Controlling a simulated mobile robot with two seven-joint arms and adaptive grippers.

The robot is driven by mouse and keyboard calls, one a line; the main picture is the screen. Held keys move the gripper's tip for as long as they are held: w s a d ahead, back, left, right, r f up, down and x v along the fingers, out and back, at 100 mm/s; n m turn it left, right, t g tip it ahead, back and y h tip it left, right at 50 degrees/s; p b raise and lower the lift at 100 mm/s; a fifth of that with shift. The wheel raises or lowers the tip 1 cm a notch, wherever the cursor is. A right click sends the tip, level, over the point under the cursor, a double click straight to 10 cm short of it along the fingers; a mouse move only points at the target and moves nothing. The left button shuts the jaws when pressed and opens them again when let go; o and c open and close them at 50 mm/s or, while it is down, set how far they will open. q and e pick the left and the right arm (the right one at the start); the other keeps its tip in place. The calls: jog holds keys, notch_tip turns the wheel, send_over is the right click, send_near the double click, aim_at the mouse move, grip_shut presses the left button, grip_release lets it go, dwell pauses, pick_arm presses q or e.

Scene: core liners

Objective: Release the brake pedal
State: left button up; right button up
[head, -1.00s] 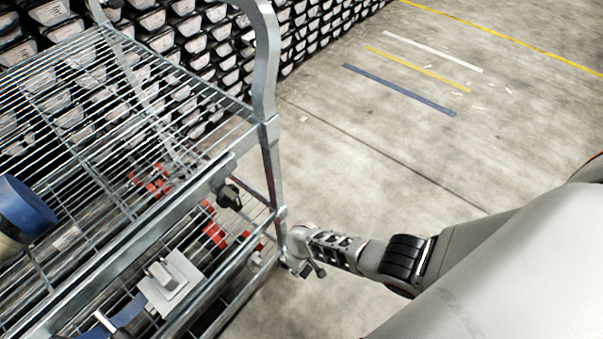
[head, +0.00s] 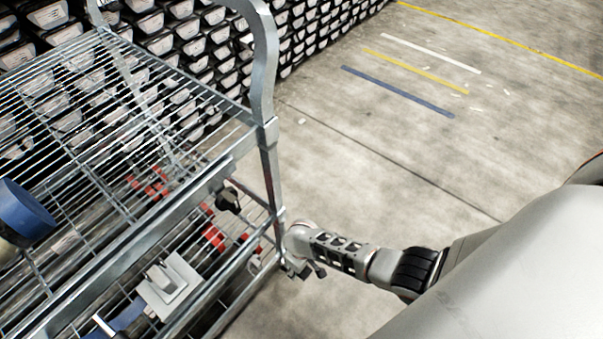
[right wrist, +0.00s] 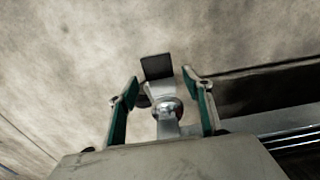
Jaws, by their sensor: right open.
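In the right wrist view, what looks like the brake pedal, a dark flat plate (right wrist: 157,67) on a pale metal stem, lies ahead of and partly between my fingers. A round, reddish-grey part sits on the stem. My right gripper (right wrist: 161,92) is open, with one green-padded finger on each side of the stem. I cannot tell whether either finger touches it. In the head view, my right gripper (head: 303,268) is low beside the near corner post of the wire cart (head: 268,165). The pedal cannot be made out there. My left gripper is out of view.
The cart's wire shelves fill the left, with a blue-ended cylinder (head: 24,212), a grey latch plate (head: 170,285) and red parts (head: 213,238). Stacked core liners (head: 190,40) stand behind.

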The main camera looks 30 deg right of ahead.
notch_tip(320, 180, up, 10)
jog(key=shift+f, duration=0.25)
dwell(0.3)
jog(key=shift+s+d, duration=0.1)
dwell(0.3)
